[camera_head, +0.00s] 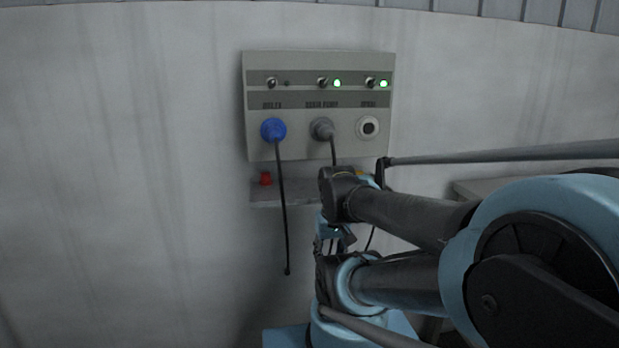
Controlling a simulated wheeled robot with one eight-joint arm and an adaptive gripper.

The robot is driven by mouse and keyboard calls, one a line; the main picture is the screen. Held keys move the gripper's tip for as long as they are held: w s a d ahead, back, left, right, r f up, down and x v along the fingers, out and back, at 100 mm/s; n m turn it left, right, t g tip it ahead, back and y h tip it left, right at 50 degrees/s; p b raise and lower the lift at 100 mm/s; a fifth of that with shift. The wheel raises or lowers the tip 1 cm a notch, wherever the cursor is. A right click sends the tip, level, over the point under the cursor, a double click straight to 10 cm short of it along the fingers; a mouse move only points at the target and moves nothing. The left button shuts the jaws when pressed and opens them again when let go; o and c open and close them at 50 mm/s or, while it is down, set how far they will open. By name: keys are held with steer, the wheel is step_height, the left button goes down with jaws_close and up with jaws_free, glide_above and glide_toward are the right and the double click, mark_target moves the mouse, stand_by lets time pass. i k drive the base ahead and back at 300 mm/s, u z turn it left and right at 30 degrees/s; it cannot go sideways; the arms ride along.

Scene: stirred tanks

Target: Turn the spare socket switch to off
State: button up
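A grey wall panel (318,150) carries three toggle switches above three sockets. The right-hand switch (371,83) sits above an empty round socket (368,127), which I take as the spare one; its label is too blurred to read surely. The green lamp (384,84) beside this switch is lit. The lever's exact tilt is too small to tell. My gripper (334,244) seems to be below the panel, apart from the switches, partly hidden by my arm. I cannot make out whether its fingers are open.
A blue plug (273,130) with a hanging cable fills the left socket; its lamp is dark. A grey plug (322,129) fills the middle socket; its lamp (337,83) is green. A small shelf (290,197) below holds a red object (265,178). Wall left is bare.

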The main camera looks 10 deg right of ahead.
mark_target(370, 83)
steer(key=z, duration=0.85)
steer(key=k, duration=0.8)
steer(key=u, duration=0.25)
